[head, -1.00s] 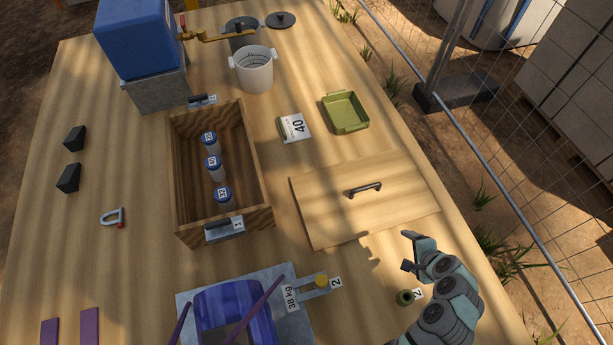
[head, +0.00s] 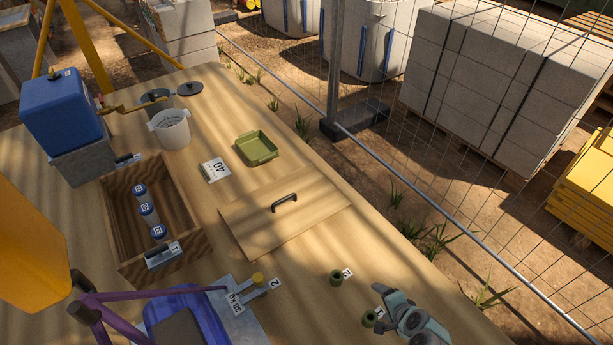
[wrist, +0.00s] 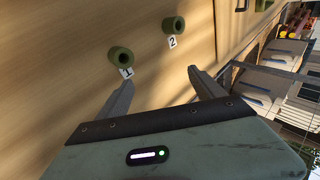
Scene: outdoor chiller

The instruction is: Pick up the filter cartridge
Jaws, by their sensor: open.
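Two short, hollow olive-green cylinders stand on the table. The one tagged 2 (head: 337,277) is left of my gripper (head: 379,306). The one tagged 1 (head: 369,318) is by the fingertips, partly covered in the head view. In the wrist view, cylinder 1 (wrist: 120,57) lies just beyond the left finger of my gripper (wrist: 160,78), and cylinder 2 (wrist: 173,25) is farther off. My gripper is open and empty. Several blue-capped pale cylinders (head: 147,210) with number labels stand in a wooden box. I cannot tell for certain which kind is the filter cartridge.
The wooden box (head: 188,228) stands at left. A flat wooden lid with a handle (head: 300,222), a green tray (head: 257,148) and a white bucket (head: 172,130) are behind. A purple device on a scale plate (head: 250,315) is in front. A wire fence runs along the right.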

